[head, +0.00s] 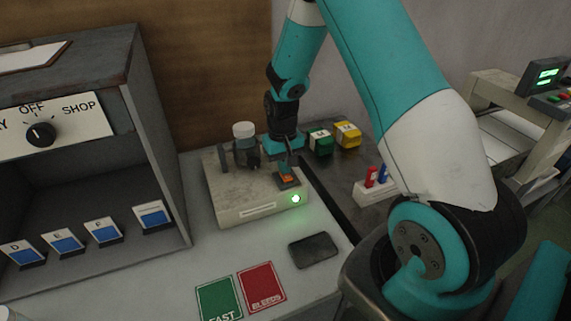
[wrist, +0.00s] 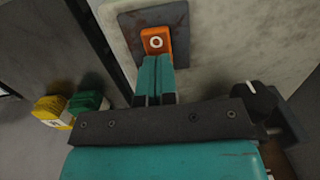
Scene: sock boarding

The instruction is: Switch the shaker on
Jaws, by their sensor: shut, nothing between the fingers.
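The shaker (head: 236,205) is a pale grey box on the grey bench, with a clamp and a white-capped bottle (head: 244,133) at its back. Its orange switch (head: 287,180) sits on a dark plate at the right of its top. In the wrist view the orange switch (wrist: 157,41) carries a white ring mark. A green lamp (head: 296,198) glows on the shaker's front. My gripper (head: 286,168) points down over the switch, shut and empty. In the wrist view its fingertips (wrist: 154,58) are at the switch's near edge; I cannot tell whether they touch it.
Green (head: 320,141) and yellow (head: 347,134) blocks stand right of the shaker, near a white rack (head: 375,187) with red and blue items. A dark pad (head: 314,250) and green (head: 219,299) and red (head: 262,286) cards lie in front. A shelf cabinet (head: 150,110) stands left.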

